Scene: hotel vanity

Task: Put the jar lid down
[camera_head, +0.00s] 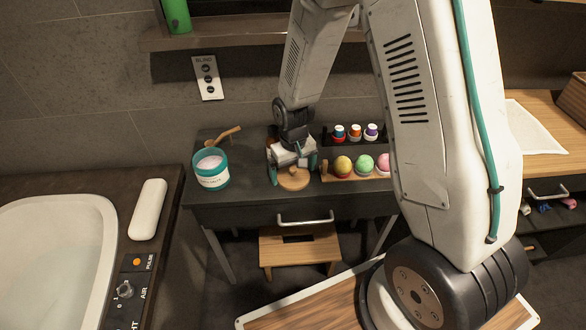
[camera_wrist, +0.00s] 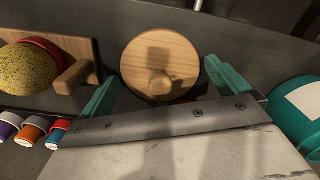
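The jar lid (camera_head: 293,179) is a round wooden disc with a small knob. It appears to lie flat on the dark vanity top near the front edge, knob up. In the wrist view the lid (camera_wrist: 160,50) fills the middle, below my gripper. My gripper (camera_head: 293,169) is over it, its two teal fingers wide apart, one at each side of the lid. In the wrist view the fingers (camera_wrist: 162,80) look clear of the knob, with narrow gaps beside the rim. The teal jar (camera_head: 211,170) stands open to the left, pale contents showing.
A wooden scoop (camera_head: 223,136) lies behind the jar. A wooden tray (camera_head: 345,177) with yellow, green and pink balls is close on the right, small capped bottles (camera_head: 355,132) behind it. A bathtub (camera_head: 58,255) is at left. The dark top between jar and lid is clear.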

